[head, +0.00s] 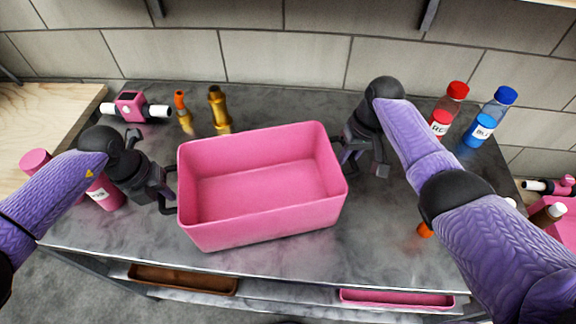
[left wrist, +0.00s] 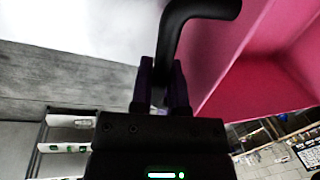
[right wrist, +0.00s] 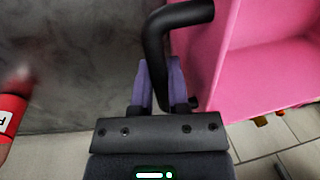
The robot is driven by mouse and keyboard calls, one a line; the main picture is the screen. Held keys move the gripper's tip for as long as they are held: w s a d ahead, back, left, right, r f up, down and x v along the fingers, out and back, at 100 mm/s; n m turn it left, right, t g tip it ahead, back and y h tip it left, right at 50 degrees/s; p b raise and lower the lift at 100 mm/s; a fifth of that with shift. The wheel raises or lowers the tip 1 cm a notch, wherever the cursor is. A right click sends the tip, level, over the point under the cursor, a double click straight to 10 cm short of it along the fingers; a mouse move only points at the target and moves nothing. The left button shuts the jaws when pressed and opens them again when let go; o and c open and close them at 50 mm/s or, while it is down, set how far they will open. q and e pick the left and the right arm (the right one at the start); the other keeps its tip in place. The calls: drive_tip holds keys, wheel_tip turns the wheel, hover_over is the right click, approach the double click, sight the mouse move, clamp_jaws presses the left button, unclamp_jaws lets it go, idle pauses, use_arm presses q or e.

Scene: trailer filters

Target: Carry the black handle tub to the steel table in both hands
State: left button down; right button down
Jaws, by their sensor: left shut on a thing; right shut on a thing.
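A pink open tub (head: 262,190) with black side handles is over the grey steel table (head: 380,245) in the head view. It looks empty. I cannot tell whether its base touches the table. My left gripper (head: 168,188) is shut on the tub's left black handle, which shows in the left wrist view (left wrist: 178,25). My right gripper (head: 345,158) is shut on the right black handle, which shows in the right wrist view (right wrist: 155,40). The pink tub wall also shows in the left wrist view (left wrist: 230,60) and the right wrist view (right wrist: 205,60).
Behind the tub stand an orange-topped bottle (head: 183,112) and a brass-coloured fitting (head: 218,108). A pink device (head: 132,106) sits at back left. A pink bottle (head: 105,192) is near my left arm. Red-capped (head: 450,105) and blue-capped (head: 490,117) bottles stand at back right.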

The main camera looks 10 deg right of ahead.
use_arm(q)
drive_tip(key=c, duration=0.9)
unclamp_jaws()
drive_tip(key=shift+f+p, duration=0.15)
drive_tip(key=shift+p, duration=0.2)
use_arm(e)
drive_tip(key=c, duration=0.9)
unclamp_jaws()
drive_tip(key=shift+f, duration=0.1)
use_arm(q)
drive_tip(key=shift+o, duration=1.4)
use_arm(e)
drive_tip(key=shift+o, duration=1.4)
drive_tip(key=shift+r, duration=0.3)
use_arm(q)
drive_tip(key=v, duration=1.2)
use_arm(e)
wheel_tip(320, 180, up, 11)
drive_tip(key=d, duration=0.2)
drive_tip(key=shift+d+r, duration=0.15)
drive_tip(key=shift+d, duration=0.05)
